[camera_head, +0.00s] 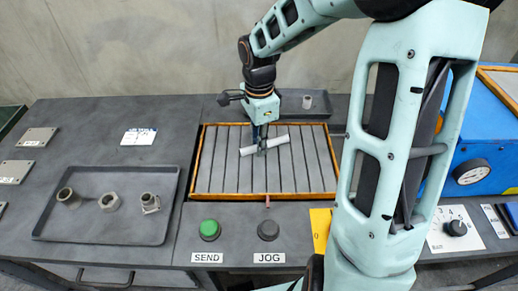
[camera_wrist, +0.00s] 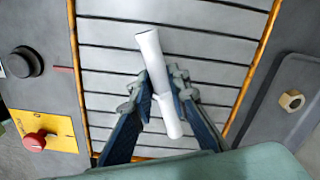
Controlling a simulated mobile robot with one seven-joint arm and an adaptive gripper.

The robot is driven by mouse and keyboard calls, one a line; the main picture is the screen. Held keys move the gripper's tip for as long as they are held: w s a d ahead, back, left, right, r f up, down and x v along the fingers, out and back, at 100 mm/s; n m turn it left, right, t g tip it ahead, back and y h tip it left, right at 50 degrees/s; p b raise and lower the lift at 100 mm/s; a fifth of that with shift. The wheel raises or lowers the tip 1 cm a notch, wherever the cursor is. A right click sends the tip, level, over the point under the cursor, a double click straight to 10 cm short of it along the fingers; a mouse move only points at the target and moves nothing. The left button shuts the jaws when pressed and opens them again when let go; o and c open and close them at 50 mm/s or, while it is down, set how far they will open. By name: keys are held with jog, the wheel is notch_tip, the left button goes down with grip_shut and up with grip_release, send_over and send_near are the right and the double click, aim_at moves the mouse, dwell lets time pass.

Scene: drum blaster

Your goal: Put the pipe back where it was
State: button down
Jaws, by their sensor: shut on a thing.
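A white pipe (camera_head: 278,142) is held at its middle by my gripper (camera_head: 261,149), over the grey slatted bed (camera_head: 225,175) with the orange frame. In the head view the pipe lies slantwise, its right end a little farther back. In the wrist view the pipe (camera_wrist: 149,48) runs between the two fingers of my gripper (camera_wrist: 161,88), which are shut on it, and sticks out beyond them at both ends. The pipe is on or close above the slats; I cannot tell whether it touches them. No other pipe lies on the bed.
A dark tray (camera_head: 105,229) at left holds several metal fittings. A smaller tray (camera_head: 322,111) behind the bed holds one fitting. A green SEND button (camera_head: 209,229) and black JOG button (camera_head: 268,229) stand in front. A blue machine (camera_head: 485,155) is at right. Bare slats surround the pipe.

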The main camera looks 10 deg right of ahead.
jog(key=shift+f, duration=1.3)
jog(key=shift+f+b, duration=0.3)
jog(key=shift+b, duration=0.15)
jog(key=c, duration=1.8)
grip_release()
jog(key=shift+c, duration=0.2)
jog(key=shift+r+p, duration=0.15)
jog(key=shift+p, duration=0.15)
